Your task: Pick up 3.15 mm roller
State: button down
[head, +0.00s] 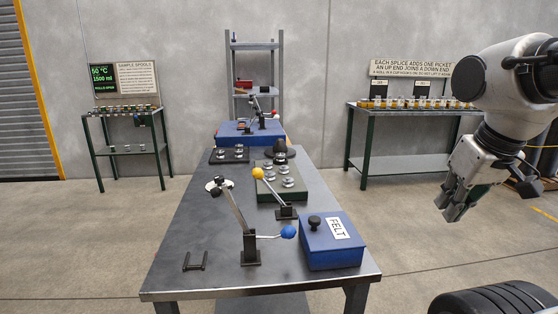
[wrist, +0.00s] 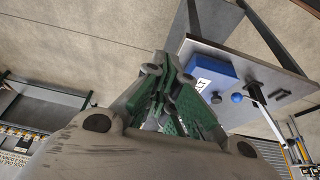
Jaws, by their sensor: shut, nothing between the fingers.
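I cannot read a 3.15 mm marking on anything, so I cannot tell which piece is the 3.15 mm roller. Several small silver round pieces sit on a green tray (head: 262,191) in the middle of the workbench. More silver pieces sit on a dark tray (head: 218,157) behind it to the left. My gripper (head: 453,214) hangs to the right of the workbench, clear of it, pointing down. It is shut and empty. In the wrist view my gripper's green-padded fingers (wrist: 168,90) show in the middle, and the bench with the blue box lies beyond them.
The workbench (head: 205,255) carries a blue FELT box (head: 331,245), a blue-knobbed lever (head: 249,248), a yellow-knobbed lever (head: 286,211) and a black bracket (head: 195,262). Side tables stand left (head: 126,149) and right (head: 410,109). Open floor lies between bench and right table.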

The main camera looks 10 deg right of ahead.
aim_at(280, 156)
jog(key=z, duration=0.6)
jog(key=l+z, duration=0.3)
jog(key=i+l+z, duration=0.15)
jog(key=l+z, duration=0.15)
jog(key=l, duration=0.2)
jog(key=i+l+z, duration=0.25)
jog(key=i+l+u, duration=0.15)
jog(key=i+l, duration=0.15)
jog(key=i+l+u, duration=0.1)
jog(key=i+l, duration=0.2)
jog(key=l, duration=0.2)
jog(key=i+u, duration=0.35)
jog(key=i+j+u, duration=0.1)
jog(key=u, duration=0.25)
jog(key=i+l+u, duration=0.15)
jog(key=i+u, duration=0.65)
jog(key=i+l+u, duration=0.15)
jog(key=i+u, duration=0.3)
jog(key=i+l+u, duration=0.25)
jog(key=u, duration=0.15)
jog(key=i+l+u, duration=0.3)
jog(key=u, duration=0.15)
jog(key=i+l+u, duration=0.35)
jog(key=l+u, duration=0.2)
jog(key=i+l+u, duration=0.25)
jog(key=l, duration=0.15)
jog(key=k, duration=0.1)
